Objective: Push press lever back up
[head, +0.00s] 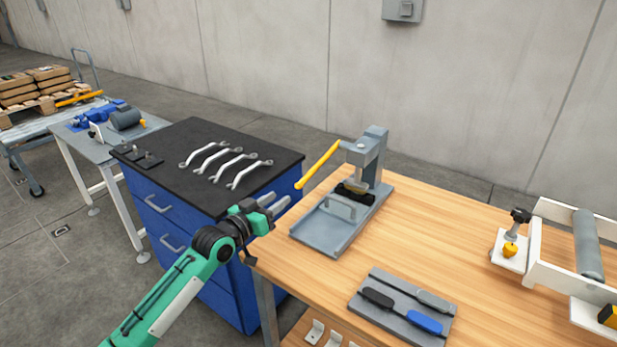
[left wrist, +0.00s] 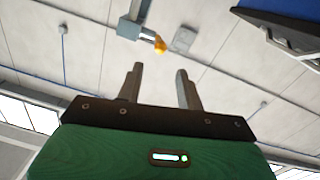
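The grey press (head: 368,160) stands on the wooden workbench. Its yellow lever (head: 318,166) sticks out to the left and slopes down to its free end. A small dark part with a brownish piece (head: 354,192) sits under the press head, above the grey base plate (head: 330,228). My left gripper (head: 278,203) is below and left of the lever's free end, apart from it. Its two fingers are spread and empty. In the left wrist view the fingers (left wrist: 160,84) are also apart, with a yellow-orange tip (left wrist: 160,46) beyond them. My right gripper is not in view.
A blue cabinet (head: 160,205) with a black top holding several wrenches (head: 240,170) stands left of the bench. A grey tray (head: 375,312) with tools lies at the bench front. A white roller fixture (head: 540,245) is at right. Bare wood lies between.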

